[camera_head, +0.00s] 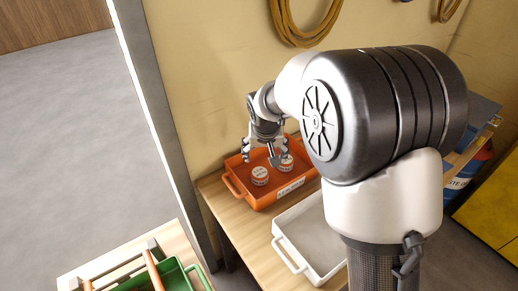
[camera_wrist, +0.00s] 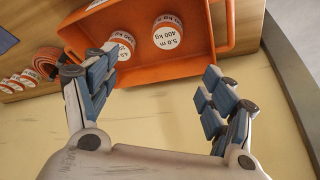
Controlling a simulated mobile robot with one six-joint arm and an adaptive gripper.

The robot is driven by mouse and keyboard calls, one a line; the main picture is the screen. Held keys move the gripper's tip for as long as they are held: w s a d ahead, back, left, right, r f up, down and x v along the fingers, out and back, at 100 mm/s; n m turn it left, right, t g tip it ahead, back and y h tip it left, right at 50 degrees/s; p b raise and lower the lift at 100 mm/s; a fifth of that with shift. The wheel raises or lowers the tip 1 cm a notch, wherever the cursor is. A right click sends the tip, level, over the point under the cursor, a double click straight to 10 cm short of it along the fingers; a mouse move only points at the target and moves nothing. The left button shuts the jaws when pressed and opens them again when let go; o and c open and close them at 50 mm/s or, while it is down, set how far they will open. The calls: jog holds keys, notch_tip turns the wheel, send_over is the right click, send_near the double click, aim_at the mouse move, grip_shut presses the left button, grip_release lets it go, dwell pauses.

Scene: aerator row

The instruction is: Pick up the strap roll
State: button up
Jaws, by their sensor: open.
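Two strap rolls with white printed tops lie in an orange tray (camera_head: 238,186): a nearer one (camera_head: 260,175) and a farther one (camera_head: 286,162). In the wrist view they show as a right roll (camera_wrist: 167,32) and a left roll (camera_wrist: 121,42), inside the orange tray (camera_wrist: 160,72). Their labels read 5.0 m and 400 kg. My gripper (camera_head: 262,155) hangs over the tray, pointing down. In the wrist view its fingers (camera_wrist: 160,65) are spread wide with nothing between them. The left finger appears close to the left roll; contact cannot be told.
A white tray (camera_head: 318,240) stands beside the orange one on the wooden table. A green crate (camera_head: 178,277) is at lower left. The wall (camera_head: 215,60) rises close behind the table. In the wrist view, an orange coil (camera_wrist: 46,62) and several small rolls lie at left.

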jog(key=b, duration=0.3)
send_near(260, 172)
jog(key=x, duration=0.5)
jog(key=shift+w+d+f, duration=0.15)
jog(key=shift+w+d, duration=0.05)
jog(key=shift+d, duration=0.05)
jog(key=x, duration=0.1)
jog(key=b+x, duration=0.1)
jog(key=x, duration=0.3)
jog(key=shift+s+a+f, duration=0.1)
jog(key=shift+a, duration=0.15)
jog(key=c, duration=1.3)
jog(key=shift+o, duration=0.2)
